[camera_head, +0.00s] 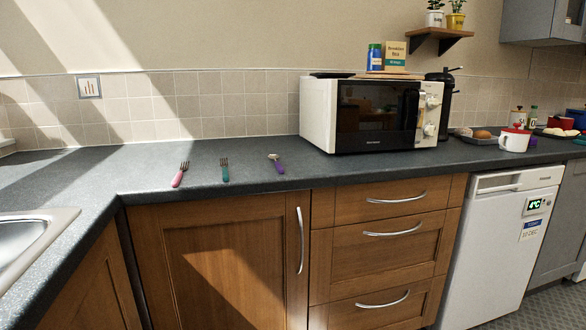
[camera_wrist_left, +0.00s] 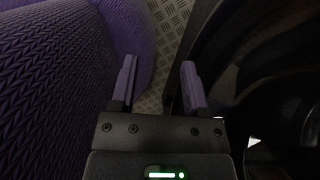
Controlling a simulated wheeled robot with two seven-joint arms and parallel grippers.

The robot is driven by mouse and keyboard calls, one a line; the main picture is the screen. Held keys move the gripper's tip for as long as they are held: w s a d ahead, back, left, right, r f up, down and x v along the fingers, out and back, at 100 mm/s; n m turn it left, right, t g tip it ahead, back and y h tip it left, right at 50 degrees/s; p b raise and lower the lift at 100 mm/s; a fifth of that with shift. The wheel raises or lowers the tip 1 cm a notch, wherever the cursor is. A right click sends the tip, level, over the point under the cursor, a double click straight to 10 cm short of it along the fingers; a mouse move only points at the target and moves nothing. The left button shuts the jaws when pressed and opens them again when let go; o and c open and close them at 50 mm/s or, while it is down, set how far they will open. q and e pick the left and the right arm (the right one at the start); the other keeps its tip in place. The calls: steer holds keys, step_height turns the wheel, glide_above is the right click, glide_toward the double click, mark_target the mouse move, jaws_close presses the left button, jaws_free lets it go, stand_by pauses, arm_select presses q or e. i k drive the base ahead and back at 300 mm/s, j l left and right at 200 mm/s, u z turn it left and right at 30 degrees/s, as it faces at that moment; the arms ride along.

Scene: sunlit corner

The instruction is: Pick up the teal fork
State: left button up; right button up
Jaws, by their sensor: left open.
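The teal fork (camera_head: 225,171) lies on the dark worktop (camera_head: 120,175) in the head view, near its front edge, tines toward the wall. A pink-handled fork (camera_head: 179,176) lies to its left and a purple-handled spoon (camera_head: 278,165) to its right, both apart from it. My left gripper (camera_wrist_left: 160,80) shows only in the left wrist view, with its two purple fingers spread and nothing between them. It hangs over a patterned metal floor, away from the worktop. My right gripper is in neither view.
A sink (camera_head: 32,232) is at the left. Wooden cupboards and drawers (camera_head: 380,243) are below the worktop. The worktop around the cutlery is clear.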

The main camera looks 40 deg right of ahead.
mark_target(225, 174)
steer(key=z, duration=0.7)
